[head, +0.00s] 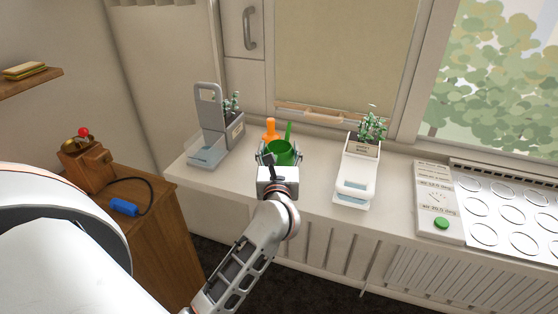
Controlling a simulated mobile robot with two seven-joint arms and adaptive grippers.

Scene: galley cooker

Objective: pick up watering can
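A green watering can (284,148) with a thin upright green part stands on the white counter, below the window blind. My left gripper (281,153) reaches in from the front, its fingers spread wide at either side of the can's body. The gripper's palm hides the can's lower front. I cannot tell whether the fingers touch the can. My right gripper is not in view.
An orange bottle-like object (269,130) stands just behind the can. A grey planter stand (209,125) is to the left and a white planter (354,182) to the right. A hob (505,207) lies farther right. A wooden cabinet (145,225) stands at left.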

